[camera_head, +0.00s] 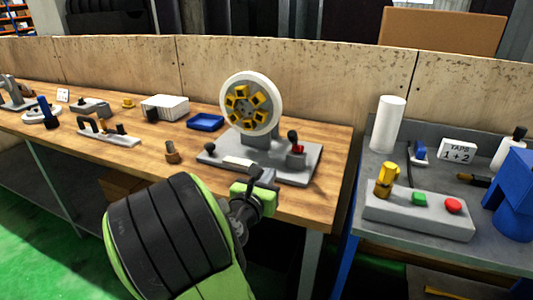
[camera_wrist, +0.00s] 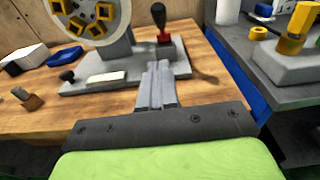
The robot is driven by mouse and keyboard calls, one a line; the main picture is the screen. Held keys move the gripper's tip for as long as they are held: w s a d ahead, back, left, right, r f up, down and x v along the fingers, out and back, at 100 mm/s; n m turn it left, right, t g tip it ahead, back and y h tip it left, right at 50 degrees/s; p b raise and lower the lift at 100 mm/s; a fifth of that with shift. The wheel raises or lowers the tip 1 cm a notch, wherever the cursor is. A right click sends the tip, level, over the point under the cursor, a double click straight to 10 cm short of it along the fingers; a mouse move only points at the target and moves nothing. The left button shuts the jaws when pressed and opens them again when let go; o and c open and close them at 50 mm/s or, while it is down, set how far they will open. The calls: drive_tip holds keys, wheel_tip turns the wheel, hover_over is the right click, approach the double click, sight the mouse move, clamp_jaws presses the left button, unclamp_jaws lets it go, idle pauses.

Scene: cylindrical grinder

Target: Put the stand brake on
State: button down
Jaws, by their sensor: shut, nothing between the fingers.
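The grey stand (camera_head: 297,172) sits at the right end of the wooden bench and carries a white wheel (camera_head: 252,103) with yellow blocks on its face. A lever with a dark knob and red base (camera_head: 296,146), which looks like the brake, stands on the stand's right side. It also shows upright in the wrist view (camera_wrist: 160,22). A small black knob (camera_head: 210,147) is at the stand's left front. My gripper (camera_wrist: 158,68) is shut and empty, in front of the stand's front edge and below the lever in the wrist view. Whether it touches the stand cannot be told.
A white block (camera_head: 237,162) lies at the stand's front. A small brown-and-grey part (camera_head: 172,152) and a blue tray (camera_head: 205,122) are to the left. A grey table (camera_head: 350,226) at right holds a control box (camera_head: 420,213), across a gap from the bench.

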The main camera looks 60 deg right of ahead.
drive_tip(key=p, duration=0.9)
approach(290, 139)
wheel_tip(290, 139, down, 3)
drive_tip(key=d, duration=0.2)
drive_tip(key=d+r, duration=0.1)
drive_tip(key=d+p, duration=0.1)
drive_tip(key=shift+w+d+r, duration=0.2)
drive_tip(key=shift+d+r, duration=0.15)
drive_tip(key=shift+d, duration=0.05)
drive_tip(key=shift+w+d+r+p, duration=0.15)
drive_tip(key=shift+d+r+p, duration=0.2)
drive_tip(key=shift+d, duration=0.15)
